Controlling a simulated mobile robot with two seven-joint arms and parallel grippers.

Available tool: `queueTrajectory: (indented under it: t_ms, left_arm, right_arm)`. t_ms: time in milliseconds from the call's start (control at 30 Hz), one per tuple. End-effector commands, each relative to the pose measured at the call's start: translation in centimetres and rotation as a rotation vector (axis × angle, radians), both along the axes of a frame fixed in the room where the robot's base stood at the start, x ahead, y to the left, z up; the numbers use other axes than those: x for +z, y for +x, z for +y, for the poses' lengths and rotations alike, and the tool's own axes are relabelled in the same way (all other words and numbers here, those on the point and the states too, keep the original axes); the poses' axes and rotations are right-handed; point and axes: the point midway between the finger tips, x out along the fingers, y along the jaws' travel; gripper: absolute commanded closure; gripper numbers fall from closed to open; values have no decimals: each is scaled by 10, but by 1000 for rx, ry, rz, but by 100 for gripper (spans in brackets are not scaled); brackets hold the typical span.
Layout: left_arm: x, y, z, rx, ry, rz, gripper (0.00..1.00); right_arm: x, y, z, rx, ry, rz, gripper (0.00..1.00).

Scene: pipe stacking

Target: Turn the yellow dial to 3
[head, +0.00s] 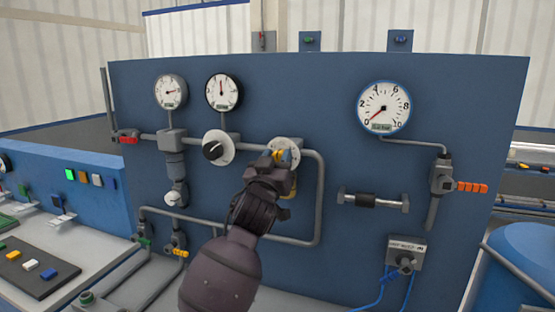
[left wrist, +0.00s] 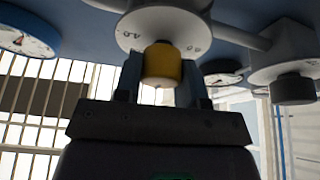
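The yellow dial (head: 280,155) is a small knob on a round white scale plate (head: 296,147) in the middle of the blue panel. My left gripper (head: 281,157) is at the dial and partly covers it and its plate. In the left wrist view the yellow dial (left wrist: 162,65) sits between the two fingers of my left gripper (left wrist: 161,75), which appear to press against its sides. Some digits on the plate (left wrist: 137,30) show in that view, upside down. I cannot tell which number the dial points to. My right gripper is not in view.
A black knob (head: 212,149) on a white plate is left of the dial. Gauges (head: 384,109) sit above, and grey pipes (head: 317,195) run around the dial. An orange-handled valve (head: 471,187) is at right. A side console (head: 62,195) with coloured buttons stands at left.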

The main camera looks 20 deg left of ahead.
Motion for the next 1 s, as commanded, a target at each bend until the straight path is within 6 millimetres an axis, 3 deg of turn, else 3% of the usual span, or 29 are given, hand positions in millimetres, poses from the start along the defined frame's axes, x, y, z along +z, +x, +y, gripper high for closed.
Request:
queueTrajectory:
  t_ms: [233, 467, 700, 1000]
  left_arm:
    - [0, 0, 0, 0, 14, 0, 87]
    - [3, 0, 0, 0, 106, -3, 87]
    - [4, 0, 0, 0, 295, -8, 87]
    - [2, 0, 0, -1, 563, -18, 87]
  right_arm:
    - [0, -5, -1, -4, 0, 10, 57]
    - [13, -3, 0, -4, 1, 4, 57]
    - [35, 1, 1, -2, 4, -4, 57]
    - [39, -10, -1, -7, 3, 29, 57]
